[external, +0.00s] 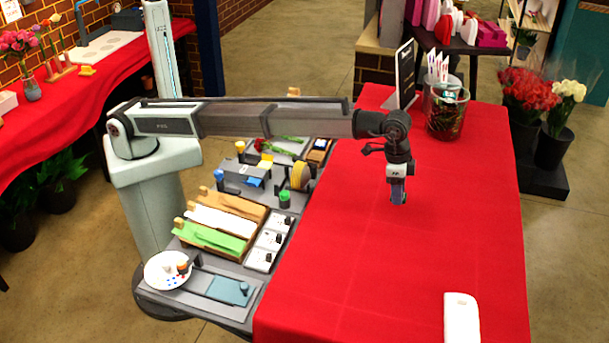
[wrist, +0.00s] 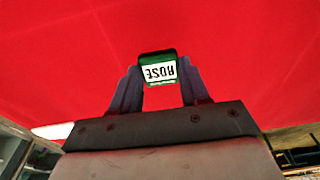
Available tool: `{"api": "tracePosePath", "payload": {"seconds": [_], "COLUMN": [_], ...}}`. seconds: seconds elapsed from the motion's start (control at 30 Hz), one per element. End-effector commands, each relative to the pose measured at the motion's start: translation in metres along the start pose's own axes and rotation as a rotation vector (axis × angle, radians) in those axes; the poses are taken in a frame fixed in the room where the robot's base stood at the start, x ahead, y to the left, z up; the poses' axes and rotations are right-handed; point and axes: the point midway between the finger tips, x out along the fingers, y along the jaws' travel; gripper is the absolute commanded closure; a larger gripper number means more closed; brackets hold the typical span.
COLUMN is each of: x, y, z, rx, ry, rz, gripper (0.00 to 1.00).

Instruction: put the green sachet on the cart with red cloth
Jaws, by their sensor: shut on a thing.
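My gripper (wrist: 160,85) is shut on a small green sachet (wrist: 157,56) with a white label that reads ROSE upside down. The sachet sits between the two fingertips in the wrist view, with red cloth behind it. In the external view my gripper (external: 397,192) points down over the cart with red cloth (external: 430,225), toward its far half. The sachet is too small and hidden by the fingers to make out there. I cannot tell how far it is above the cloth.
A glass jar (external: 446,112) and a dark sign (external: 405,72) stand at the cart's far end. A white object (external: 461,318) lies at its near right. The middle of the cloth is clear. A grey bench (external: 225,295) with several supplies stands left of the cart.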

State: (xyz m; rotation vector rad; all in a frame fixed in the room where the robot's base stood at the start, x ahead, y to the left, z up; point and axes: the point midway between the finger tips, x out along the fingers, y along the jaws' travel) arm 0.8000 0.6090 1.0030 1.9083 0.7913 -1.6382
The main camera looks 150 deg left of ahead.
Motion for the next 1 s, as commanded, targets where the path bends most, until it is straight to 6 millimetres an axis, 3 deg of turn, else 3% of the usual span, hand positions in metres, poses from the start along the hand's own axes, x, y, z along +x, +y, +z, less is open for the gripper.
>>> {"api": "tracePosePath", "payload": {"seconds": [0.33,0.73,0.77,1.0], "x": [0.035,0.038,0.038,0.038], "y": [0.0,0.0,0.0,0.0], "z": [0.006,0.006,0.006,0.006], "rx": [0.0,0.0,0.0,0.0], "ry": [0.001,0.001,0.001,0.001], "rz": [0.001,0.001,0.001,0.001], "gripper": [0.83,0.83,0.53,0.3]}}
